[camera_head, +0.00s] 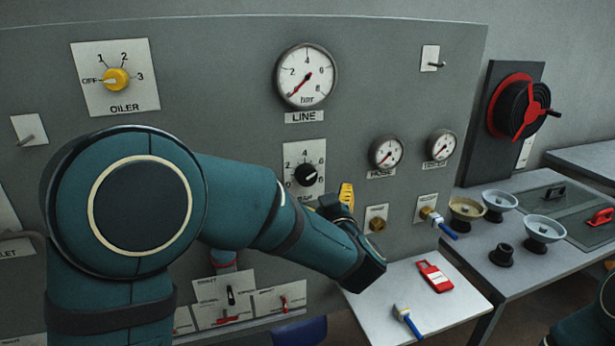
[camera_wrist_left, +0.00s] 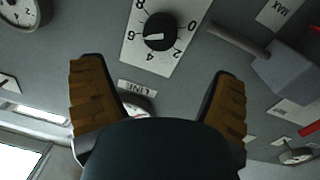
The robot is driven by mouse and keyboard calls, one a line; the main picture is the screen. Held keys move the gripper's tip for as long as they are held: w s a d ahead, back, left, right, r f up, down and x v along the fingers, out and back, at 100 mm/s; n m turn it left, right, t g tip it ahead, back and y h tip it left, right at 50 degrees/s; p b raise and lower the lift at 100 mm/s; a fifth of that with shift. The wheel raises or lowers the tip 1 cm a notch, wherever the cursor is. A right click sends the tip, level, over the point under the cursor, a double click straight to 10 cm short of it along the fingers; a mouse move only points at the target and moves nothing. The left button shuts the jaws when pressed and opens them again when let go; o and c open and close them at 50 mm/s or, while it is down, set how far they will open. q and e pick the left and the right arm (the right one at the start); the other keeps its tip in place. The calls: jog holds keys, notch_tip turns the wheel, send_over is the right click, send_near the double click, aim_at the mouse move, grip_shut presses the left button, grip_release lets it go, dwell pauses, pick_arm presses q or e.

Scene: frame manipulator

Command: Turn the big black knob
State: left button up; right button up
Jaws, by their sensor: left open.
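The black knob (camera_head: 305,175) sits on a white plate with a number scale, in the middle of the grey panel, below the LINE gauge. My left gripper (camera_head: 338,200) is just right of and below the knob in the head view, partly hidden by my own wrist. In the left wrist view its two yellow-padded fingers (camera_wrist_left: 157,70) are spread wide with nothing between them. The knob is beyond the fingertips, apart from them. My right gripper is not in view.
A yellow OILER knob (camera_head: 116,79) is at upper left. The LINE gauge (camera_head: 306,76) and two smaller gauges are nearby. A brass fitting (camera_head: 376,224) and a blue-handled valve (camera_head: 440,226) stick out at right. A white table (camera_head: 455,310) holds a red device. A red-handled reel (camera_head: 520,107) stands far right.

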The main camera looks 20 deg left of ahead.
aim_at(308, 177)
pick_arm(q)
jog(key=x, duration=1)
jog(key=shift+w+a, duration=0.25)
jog(key=shift+w, duration=0.05)
jog(key=shift+b, duration=0.3)
jog(key=c, duration=1.2)
